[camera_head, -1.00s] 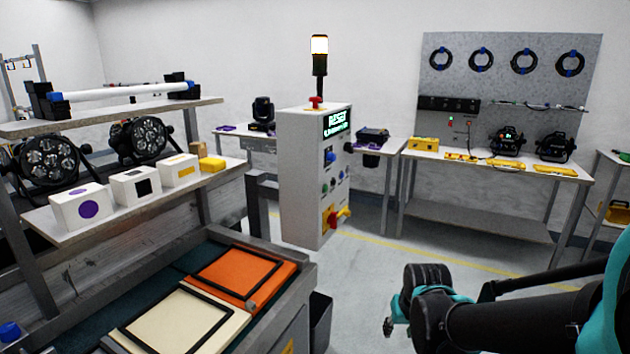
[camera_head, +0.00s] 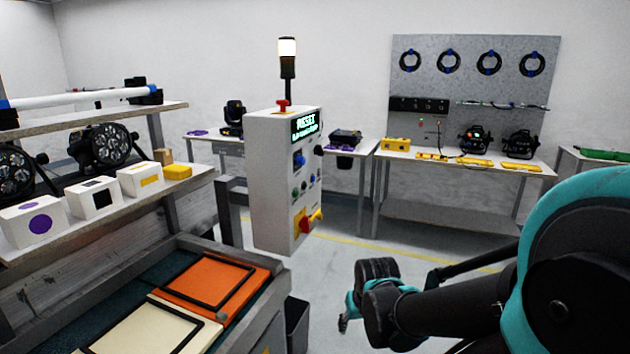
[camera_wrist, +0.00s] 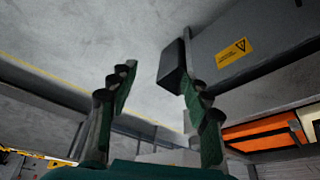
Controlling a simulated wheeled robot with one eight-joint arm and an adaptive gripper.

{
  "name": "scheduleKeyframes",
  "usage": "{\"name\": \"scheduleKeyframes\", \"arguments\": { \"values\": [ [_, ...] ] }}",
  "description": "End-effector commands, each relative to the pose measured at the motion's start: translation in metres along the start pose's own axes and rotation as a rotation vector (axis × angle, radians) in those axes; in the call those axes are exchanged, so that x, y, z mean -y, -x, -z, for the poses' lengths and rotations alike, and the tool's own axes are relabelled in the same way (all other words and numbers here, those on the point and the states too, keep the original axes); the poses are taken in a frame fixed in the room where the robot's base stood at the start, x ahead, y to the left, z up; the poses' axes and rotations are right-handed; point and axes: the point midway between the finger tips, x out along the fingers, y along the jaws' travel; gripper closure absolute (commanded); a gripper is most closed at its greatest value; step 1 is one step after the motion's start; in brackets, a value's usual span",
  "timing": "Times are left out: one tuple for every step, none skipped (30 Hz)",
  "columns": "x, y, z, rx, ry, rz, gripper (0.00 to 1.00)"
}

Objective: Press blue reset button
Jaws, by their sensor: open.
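The blue button (camera_head: 299,160) is on the front of the grey control cabinet (camera_head: 268,185), below a lit screen (camera_head: 306,123) reading "RESET". Smaller green and blue controls sit lower on the same face, above a red and yellow rotary handle (camera_head: 312,220). My gripper (camera_head: 343,322) hangs low to the right of the cabinet in the head view, well apart from the button. In the wrist view my gripper (camera_wrist: 160,95) has its two fingers spread with nothing between them. The button cannot be made out in the wrist view.
An orange panel (camera_head: 208,281) and a cream panel (camera_head: 150,328) lie on the bench at lower left. A shelf with white boxes (camera_head: 93,197) stands at left. Floor (camera_head: 340,262) is clear toward the back table (camera_head: 460,181).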

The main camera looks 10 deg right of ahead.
Motion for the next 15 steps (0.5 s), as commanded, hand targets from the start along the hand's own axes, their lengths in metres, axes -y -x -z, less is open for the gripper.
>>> {"name": "scheduleKeyframes", "arguments": {
  "values": [
    [0.002, 0.000, 0.003, -0.004, -0.005, 0.008, 0.61],
    [0.004, 0.000, 0.006, -0.009, -0.010, 0.017, 0.65],
    [0.007, 0.000, 0.011, -0.019, -0.021, 0.034, 0.70],
    [0.011, 0.000, 0.017, -0.028, -0.032, 0.052, 0.73],
    [0.015, 0.000, 0.024, -0.040, -0.046, 0.075, 0.77],
    [0.022, 0.000, 0.035, -0.059, -0.069, 0.110, 0.82],
    [0.028, 0.000, 0.046, -0.076, -0.090, 0.140, 0.86],
    [0.033, 0.001, 0.057, -0.096, -0.113, 0.173, 0.90],
    [0.041, 0.003, 0.074, -0.124, -0.148, 0.221, 0.95],
    [0.047, 0.004, 0.087, -0.146, -0.176, 0.259, 0.98],
    [0.053, 0.006, 0.101, -0.170, -0.207, 0.297, 1.00],
    [0.059, 0.008, 0.120, -0.202, -0.249, 0.347, 1.00],
    [0.063, 0.011, 0.135, -0.226, -0.280, 0.383, 1.00],
    [0.066, 0.013, 0.148, -0.249, -0.312, 0.420, 1.00],
    [0.070, 0.017, 0.167, -0.281, -0.357, 0.467, 1.00]
  ]
}}
